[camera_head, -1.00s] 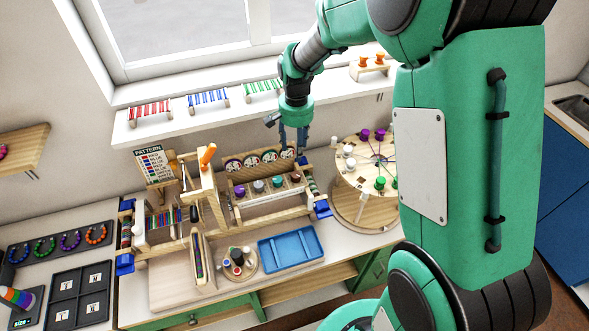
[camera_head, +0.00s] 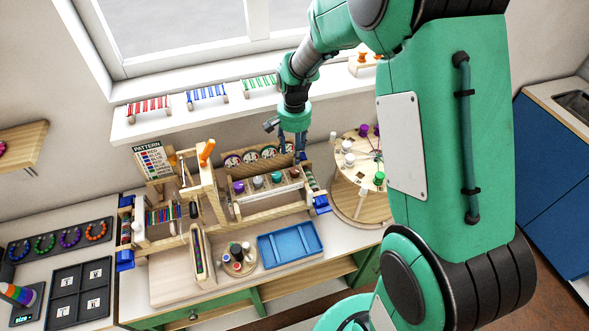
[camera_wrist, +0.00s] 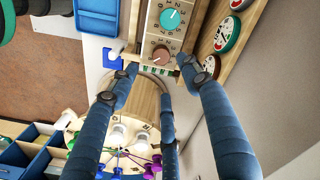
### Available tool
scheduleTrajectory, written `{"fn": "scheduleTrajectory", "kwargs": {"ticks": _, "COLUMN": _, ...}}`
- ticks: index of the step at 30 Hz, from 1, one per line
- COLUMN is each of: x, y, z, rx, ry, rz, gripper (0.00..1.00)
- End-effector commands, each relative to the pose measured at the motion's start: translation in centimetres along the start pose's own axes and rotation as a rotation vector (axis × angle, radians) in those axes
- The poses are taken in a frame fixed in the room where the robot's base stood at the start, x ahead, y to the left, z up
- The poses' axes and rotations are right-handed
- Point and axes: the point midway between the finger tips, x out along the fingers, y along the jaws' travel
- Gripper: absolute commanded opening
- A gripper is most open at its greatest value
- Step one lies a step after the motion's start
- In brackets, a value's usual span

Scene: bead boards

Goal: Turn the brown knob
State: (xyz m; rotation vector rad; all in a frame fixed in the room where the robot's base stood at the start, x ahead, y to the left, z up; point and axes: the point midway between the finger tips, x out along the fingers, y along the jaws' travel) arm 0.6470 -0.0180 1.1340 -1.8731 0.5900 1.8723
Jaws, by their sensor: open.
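The brown knob (camera_wrist: 160,53) sits on a wooden panel with a printed number dial around it, at the end of a row of knobs; the teal knob (camera_wrist: 170,19) is beside it. In the head view the brown knob (camera_head: 294,173) is at the right end of the row. My gripper (camera_wrist: 159,72) has blue fingers spread apart, with two tips on either side of the brown knob's end of the panel. They look apart from the knob. In the head view my gripper (camera_head: 299,157) hangs just above and behind that end, with nothing held.
A round wooden carousel (camera_head: 350,196) with coloured spools stands close on the right. Round dials (camera_wrist: 228,34) line the board behind the knobs. A blue tray (camera_head: 290,243) lies in front. A wooden post with an orange handle (camera_head: 206,153) rises on the left.

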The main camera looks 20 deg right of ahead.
Motion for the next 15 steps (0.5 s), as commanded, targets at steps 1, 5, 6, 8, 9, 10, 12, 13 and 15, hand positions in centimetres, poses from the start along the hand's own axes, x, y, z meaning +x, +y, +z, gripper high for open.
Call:
{"fn": "scheduleTrajectory", "kwargs": {"ticks": 1, "x": 0.9, "y": 0.1, "z": 0.1, "rx": 0.0, "ry": -0.003, "rz": 0.002, "gripper": 0.47}}
{"fn": "scheduleTrajectory", "kwargs": {"ticks": 5, "x": 3.0, "y": 0.1, "z": 0.1, "rx": 0.0, "ry": -0.003, "rz": 0.002, "gripper": 0.47}}
{"fn": "scheduleTrajectory", "kwargs": {"ticks": 6, "x": 3.7, "y": 0.1, "z": 0.1, "rx": 0.0, "ry": -0.004, "rz": 0.002, "gripper": 0.47}}
{"fn": "scheduleTrajectory", "kwargs": {"ticks": 8, "x": 4.7, "y": 0.1, "z": 0.1, "rx": 0.0, "ry": -0.003, "rz": 0.002, "gripper": 0.47}}
{"fn": "scheduleTrajectory", "kwargs": {"ticks": 9, "x": 5.3, "y": 0.1, "z": 0.1, "rx": 0.0, "ry": -0.002, "rz": 0.002, "gripper": 0.47}}
{"fn": "scheduleTrajectory", "kwargs": {"ticks": 10, "x": 5.8, "y": 0.1, "z": 0.1, "rx": 0.0, "ry": -0.003, "rz": 0.002, "gripper": 0.47}}
{"fn": "scheduleTrajectory", "kwargs": {"ticks": 12, "x": 6.8, "y": 0.1, "z": 0.1, "rx": 0.0, "ry": -0.002, "rz": 0.001, "gripper": 0.47}}
{"fn": "scheduleTrajectory", "kwargs": {"ticks": 13, "x": 7.2, "y": 0.1, "z": 0.1, "rx": 0.0, "ry": -0.002, "rz": 0.001, "gripper": 0.47}}
{"fn": "scheduleTrajectory", "kwargs": {"ticks": 15, "x": 8.2, "y": 0.1, "z": 0.1, "rx": 0.0, "ry": -0.002, "rz": 0.001, "gripper": 0.47}}
